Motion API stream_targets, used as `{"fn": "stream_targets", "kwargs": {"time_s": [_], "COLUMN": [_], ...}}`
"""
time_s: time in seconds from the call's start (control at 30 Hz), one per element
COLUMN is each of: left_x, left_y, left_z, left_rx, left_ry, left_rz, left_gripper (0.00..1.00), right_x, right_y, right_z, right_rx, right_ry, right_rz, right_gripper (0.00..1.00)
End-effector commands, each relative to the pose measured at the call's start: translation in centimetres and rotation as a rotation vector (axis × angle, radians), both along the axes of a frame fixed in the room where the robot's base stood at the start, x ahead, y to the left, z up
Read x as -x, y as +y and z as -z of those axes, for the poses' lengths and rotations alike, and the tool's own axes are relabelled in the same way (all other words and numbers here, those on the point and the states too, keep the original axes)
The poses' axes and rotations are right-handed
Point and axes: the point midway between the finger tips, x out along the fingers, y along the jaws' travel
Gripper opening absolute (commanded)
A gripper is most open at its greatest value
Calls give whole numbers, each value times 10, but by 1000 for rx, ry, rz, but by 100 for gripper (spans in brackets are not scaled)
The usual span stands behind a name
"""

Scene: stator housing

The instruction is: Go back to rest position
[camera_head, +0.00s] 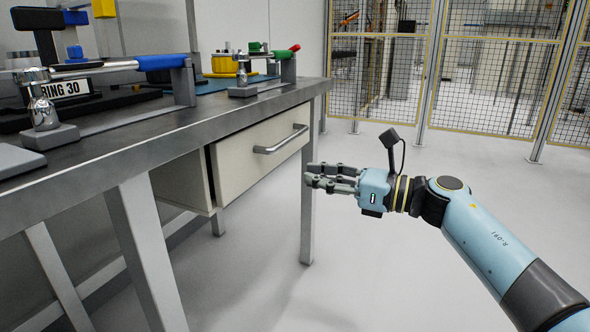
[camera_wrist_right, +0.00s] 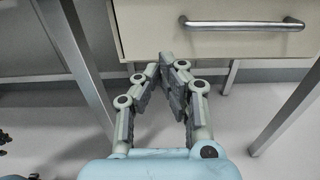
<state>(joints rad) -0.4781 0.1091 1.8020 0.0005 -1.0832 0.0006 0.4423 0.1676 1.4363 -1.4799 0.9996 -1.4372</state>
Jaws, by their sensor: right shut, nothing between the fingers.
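My right gripper (camera_head: 310,176) is shut and empty, in front of the workbench and to the right of its drawer in the head view. In the right wrist view its fingertips (camera_wrist_right: 168,62) meet just below the drawer front, with nothing between them. My left gripper is not in either view.
The metal workbench (camera_head: 130,125) fills the left, with tools and clamps on top. Its drawer (camera_head: 255,160) stands partly out, with a metal handle (camera_head: 282,141) that also shows in the wrist view (camera_wrist_right: 240,24). The floor to the right is clear up to a mesh fence (camera_head: 490,85).

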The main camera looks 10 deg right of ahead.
Motion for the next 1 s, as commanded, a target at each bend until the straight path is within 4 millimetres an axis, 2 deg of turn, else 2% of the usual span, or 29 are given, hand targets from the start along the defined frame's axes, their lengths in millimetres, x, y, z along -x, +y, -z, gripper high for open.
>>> {"fn": "stream_targets", "kwargs": {"time_s": [0.27, 0.37, 0.47, 0.57, 0.6, 0.67, 0.77, 0.87, 0.97, 1.0], "left_x": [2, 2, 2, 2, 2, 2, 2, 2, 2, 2], "left_y": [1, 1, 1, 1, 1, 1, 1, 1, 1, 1], "left_z": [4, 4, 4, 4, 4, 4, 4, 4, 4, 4], "left_rx": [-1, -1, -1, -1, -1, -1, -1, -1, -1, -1], "left_ry": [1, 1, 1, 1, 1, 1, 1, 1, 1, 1], "left_rz": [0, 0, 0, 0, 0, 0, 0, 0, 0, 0], "left_gripper": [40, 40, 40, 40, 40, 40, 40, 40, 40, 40], "right_x": [5, 11, 31, 67, 86, 107, 132, 160, 203, 224], "right_y": [-6, -6, -5, -1, 0, -7, -37, -80, -126, -142], "right_z": [1, 12, 41, 80, 96, 114, 141, 176, 221, 240], "right_rx": [-1, -1, -3, -27, -70, -172, -428, -727, -1053, -1186], "right_ry": [1, 21, 78, 161, 206, 293, 502, 739, 973, 1058], "right_rz": [-1, -1, -1, -5, 17, 100, 332, 611, 922, 1049], "right_gripper": [0, 0, 0, 0, 0, 0, 0, 0, 0, 0]}}
